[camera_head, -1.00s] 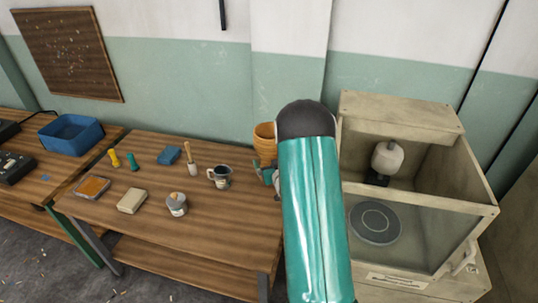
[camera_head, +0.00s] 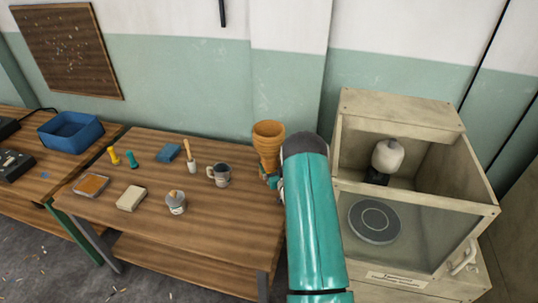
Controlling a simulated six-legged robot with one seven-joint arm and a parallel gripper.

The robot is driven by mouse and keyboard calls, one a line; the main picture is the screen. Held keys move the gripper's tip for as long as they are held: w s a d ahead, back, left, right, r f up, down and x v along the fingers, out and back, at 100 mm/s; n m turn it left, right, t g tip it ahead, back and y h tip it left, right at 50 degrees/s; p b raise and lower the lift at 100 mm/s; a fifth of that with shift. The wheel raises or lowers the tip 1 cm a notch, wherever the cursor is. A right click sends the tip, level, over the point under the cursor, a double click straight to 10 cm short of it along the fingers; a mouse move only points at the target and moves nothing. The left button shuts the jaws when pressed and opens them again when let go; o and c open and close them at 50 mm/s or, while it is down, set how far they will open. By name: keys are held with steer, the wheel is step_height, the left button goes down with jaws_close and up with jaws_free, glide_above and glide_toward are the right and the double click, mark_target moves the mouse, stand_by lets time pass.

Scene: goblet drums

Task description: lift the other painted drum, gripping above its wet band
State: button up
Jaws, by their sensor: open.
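One goblet drum (camera_head: 268,140) shows, orange-brown with a wide open top and a narrower lower part. It is upright at the right end of the wooden table, close to the wall. Its foot is hidden behind my gripper and arm, and I cannot make out a wet band on it. My gripper (camera_head: 270,181), teal and small in this view, is at the drum's lower part, mostly hidden by my own forearm. It is open. I cannot tell whether its fingers are around the drum or only beside it. No second drum is visible.
The table (camera_head: 130,222) holds a grey mug (camera_head: 219,175), a paint tin (camera_head: 175,203), a brush (camera_head: 190,157), a sponge-like block (camera_head: 131,199) and a tray (camera_head: 91,185). A beige booth (camera_head: 400,107) with a round turntable (camera_head: 375,222) stands close on the right.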

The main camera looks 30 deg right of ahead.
mark_target(272, 159)
steer(key=x, duration=0.4)
steer(key=shift+w+r, duration=0.15)
steer(key=shift+w, duration=0.2)
steer(key=shift+c, duration=0.4)
steer(key=c, duration=1.1)
steer(key=shift+r, duration=0.15)
steer(key=shift+c, duration=1.3)
steer(key=shift+r, duration=0.1)
